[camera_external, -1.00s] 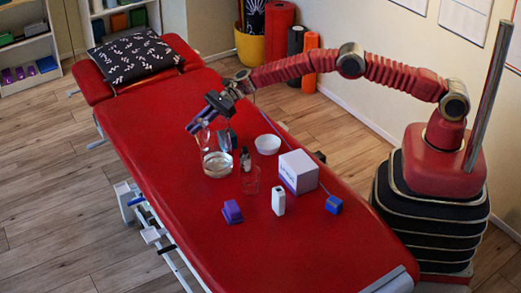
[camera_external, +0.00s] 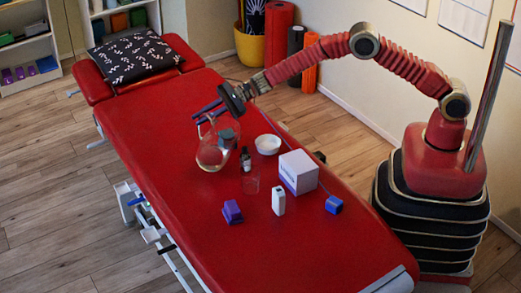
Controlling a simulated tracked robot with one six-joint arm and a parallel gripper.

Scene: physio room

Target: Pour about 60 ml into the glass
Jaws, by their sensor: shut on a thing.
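My gripper (camera_external: 208,110) reaches over the red table from the right, its blue fingers shut on a clear glass carafe (camera_external: 211,153). The carafe hangs tilted from its neck, with some pale liquid low in its round body. It appears to be just above the table. The small clear glass (camera_external: 250,184) stands on the table, below and to the right of the carafe, in front of a dark bottle. It looks empty, though its see-through walls make this hard to tell.
The dark bottle (camera_external: 245,159) stands between carafe and glass. A teal-grey block (camera_external: 229,134) is partly behind the carafe. A white bowl (camera_external: 268,144), white box (camera_external: 298,172), white bottle (camera_external: 278,202), purple block (camera_external: 232,212) and blue block (camera_external: 334,204) are nearby. The table's left side is clear.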

